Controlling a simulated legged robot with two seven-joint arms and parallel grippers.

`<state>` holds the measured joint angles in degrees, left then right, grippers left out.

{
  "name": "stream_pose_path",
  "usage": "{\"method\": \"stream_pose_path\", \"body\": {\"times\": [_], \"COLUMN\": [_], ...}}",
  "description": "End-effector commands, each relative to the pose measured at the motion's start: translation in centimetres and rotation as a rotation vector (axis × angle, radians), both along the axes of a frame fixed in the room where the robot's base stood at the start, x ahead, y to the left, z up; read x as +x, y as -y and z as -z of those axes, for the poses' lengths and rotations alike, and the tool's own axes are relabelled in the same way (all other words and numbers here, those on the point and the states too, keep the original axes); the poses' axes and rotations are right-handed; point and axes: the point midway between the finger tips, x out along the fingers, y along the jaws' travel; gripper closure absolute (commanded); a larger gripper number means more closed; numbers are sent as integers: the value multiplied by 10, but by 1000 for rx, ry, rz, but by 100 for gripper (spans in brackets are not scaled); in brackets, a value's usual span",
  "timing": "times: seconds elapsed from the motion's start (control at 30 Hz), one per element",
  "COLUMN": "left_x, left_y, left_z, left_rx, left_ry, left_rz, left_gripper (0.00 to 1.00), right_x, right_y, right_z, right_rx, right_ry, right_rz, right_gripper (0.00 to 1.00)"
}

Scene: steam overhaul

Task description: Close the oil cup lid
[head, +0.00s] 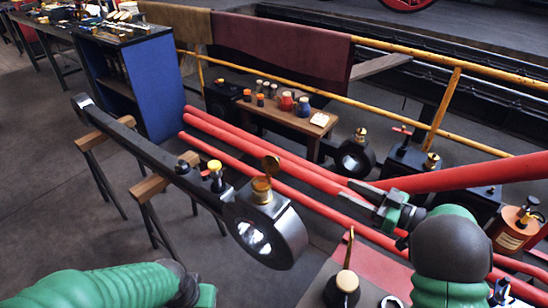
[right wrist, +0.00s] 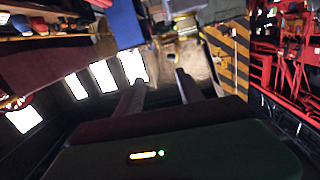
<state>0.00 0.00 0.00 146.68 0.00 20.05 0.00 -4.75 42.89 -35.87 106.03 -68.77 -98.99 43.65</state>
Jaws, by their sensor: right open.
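The brass oil cup (head: 262,188) stands upright on the big round end of a dark connecting rod (head: 150,150). Its round brass lid (head: 270,163) is raised, tilted up above the cup's mouth. My right gripper (head: 362,190) is to the right of the cup, apart from it, with its fingers pointing left towards the cup. It is open and empty; its two spread fingers also show in the right wrist view (right wrist: 160,92), where I cannot make out the cup. My left arm's green sleeve enters at bottom left, but its gripper is not visible.
A yellow-capped fitting (head: 215,175) and a dark knob stand on the rod left of the cup. Wooden trestles (head: 160,187) carry the rod. Red rods (head: 300,172) run behind it. A spouted oil can (head: 343,285) stands at the front. A small bench (head: 290,120) holds jars.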

Motion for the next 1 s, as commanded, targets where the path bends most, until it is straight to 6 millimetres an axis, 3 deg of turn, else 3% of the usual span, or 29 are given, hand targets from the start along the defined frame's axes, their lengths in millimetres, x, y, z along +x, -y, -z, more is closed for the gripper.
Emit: {"method": "stream_pose_path", "body": {"times": [0.3,0.5,0.7,1.0], "left_x": [0,0,0,0], "left_y": [0,0,0,0], "left_z": [-17,-21,-22,-27], "left_rx": [0,0,0,0], "left_ry": [0,0,0,0], "left_rz": [0,0,0,0], "left_gripper": [64,64,64,62], "right_x": [-51,-75,-83,-77], "right_y": [78,113,124,123], "right_z": [-7,-8,-8,-14], "right_rx": [0,0,0,-12], "right_ry": [-1,-1,-1,13], "right_rz": [7,4,1,26], "right_gripper": [56,56,56,56]}}
